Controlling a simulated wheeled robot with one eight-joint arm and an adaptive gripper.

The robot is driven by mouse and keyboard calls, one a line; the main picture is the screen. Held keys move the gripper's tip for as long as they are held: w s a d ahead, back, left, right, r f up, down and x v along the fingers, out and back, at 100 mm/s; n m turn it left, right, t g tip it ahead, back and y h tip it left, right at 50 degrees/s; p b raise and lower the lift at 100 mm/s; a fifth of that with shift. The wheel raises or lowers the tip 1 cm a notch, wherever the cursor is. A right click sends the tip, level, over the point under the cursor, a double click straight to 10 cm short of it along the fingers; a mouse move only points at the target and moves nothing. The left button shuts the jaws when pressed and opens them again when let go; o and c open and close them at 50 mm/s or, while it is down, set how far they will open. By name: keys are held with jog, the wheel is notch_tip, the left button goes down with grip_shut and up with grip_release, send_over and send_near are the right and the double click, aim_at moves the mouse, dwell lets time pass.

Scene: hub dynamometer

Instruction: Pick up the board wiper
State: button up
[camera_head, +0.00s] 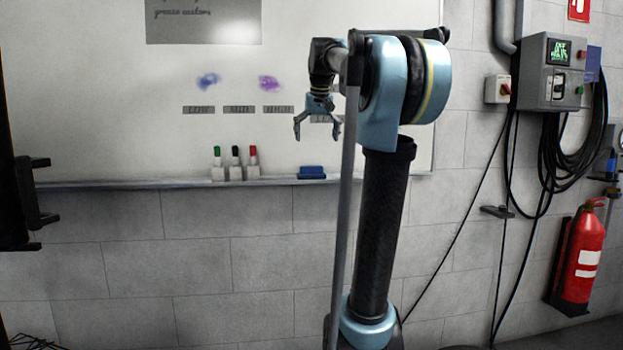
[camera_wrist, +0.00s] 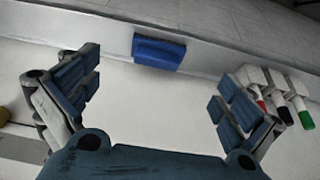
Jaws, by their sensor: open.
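The board wiper (camera_head: 312,172) is a small blue block on the ledge under the whiteboard, right of the markers in the head view. In the wrist view the wiper (camera_wrist: 158,53) lies at the top middle, beyond and between my fingertips. My gripper (camera_head: 318,130) is in front of the whiteboard, above the wiper in the head view. In the wrist view my gripper (camera_wrist: 155,95) has its two fingers spread wide, with nothing between the pads. It does not touch the wiper.
Several markers with green, black and red caps (camera_head: 235,164) stand in white holders on the ledge (camera_head: 120,184), left of the wiper. They also show at right in the wrist view (camera_wrist: 276,92). A fire extinguisher (camera_head: 584,255) and control box (camera_head: 551,72) are on the right wall.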

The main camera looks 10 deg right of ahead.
notch_tip(320, 180, up, 2)
jog(key=w, duration=0.2)
send_near(311, 174)
jog(key=x, duration=0.3)
jog(key=w+x, duration=0.1)
jog(key=x, duration=0.5)
jog(key=shift+w+d+r, duration=0.15)
jog(key=shift+w+r, duration=0.05)
jog(key=shift+w, duration=0.2)
jog(key=c, duration=0.8)
